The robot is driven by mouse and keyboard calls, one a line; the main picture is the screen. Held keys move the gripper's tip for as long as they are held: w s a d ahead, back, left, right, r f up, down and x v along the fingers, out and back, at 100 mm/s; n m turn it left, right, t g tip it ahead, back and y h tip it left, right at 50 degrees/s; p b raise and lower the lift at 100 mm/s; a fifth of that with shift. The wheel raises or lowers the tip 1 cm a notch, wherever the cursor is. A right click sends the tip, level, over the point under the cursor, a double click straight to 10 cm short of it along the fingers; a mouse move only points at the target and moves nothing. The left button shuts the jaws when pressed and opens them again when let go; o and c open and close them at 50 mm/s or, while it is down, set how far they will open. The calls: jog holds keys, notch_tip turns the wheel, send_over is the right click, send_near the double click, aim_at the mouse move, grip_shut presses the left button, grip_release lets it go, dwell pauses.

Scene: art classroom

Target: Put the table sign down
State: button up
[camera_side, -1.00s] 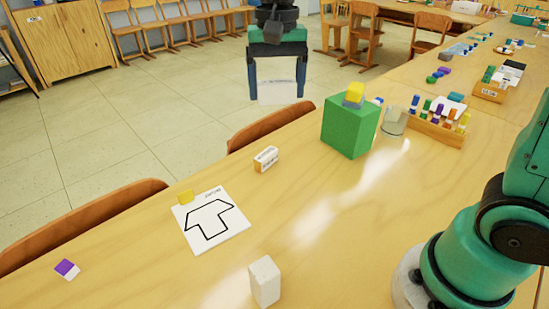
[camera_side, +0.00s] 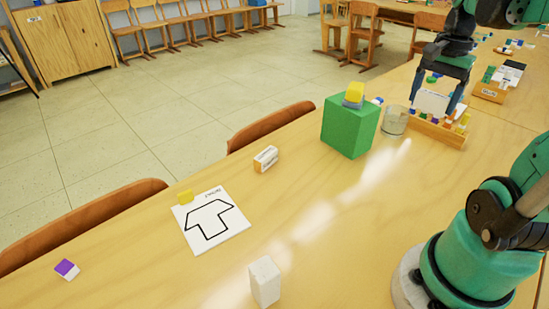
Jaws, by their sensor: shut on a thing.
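The table sign is a small white card (camera_side: 430,103). It is held upright between the fingers of my gripper (camera_side: 435,104), at the upper right of the side view. My gripper points down and is shut on the sign. The sign appears in front of the wooden rack (camera_side: 440,134) and hides part of it. I cannot tell how high the sign is above the rack or the table (camera_side: 330,235).
A green box (camera_side: 350,127) topped by yellow and grey blocks and a clear glass (camera_side: 395,120) stand left of the rack. A white sheet with a black outline (camera_side: 212,221), a white block (camera_side: 265,281) and an eraser (camera_side: 265,158) lie nearer. The front middle of the table is clear.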

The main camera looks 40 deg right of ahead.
aim_at(427, 110)
notch_tip(427, 110, down, 16)
jog(key=shift+f, duration=0.25)
dwell(0.3)
jog(key=shift+f, duration=0.1)
jog(key=o, duration=1.2)
notch_tip(427, 110, up, 12)
jog(key=shift+w+r, duration=0.1)
jog(key=w+a+n+t, duration=0.3)
jog(key=w+a+n, duration=0.1)
jog(key=a+n, duration=0.5)
jog(key=w+a+r+n+t, duration=0.1)
jog(key=w+a+n+t, duration=0.3)
jog(key=a+n, duration=0.5)
jog(key=a, duration=0.4)
jog(key=shift+w, duration=0.4)
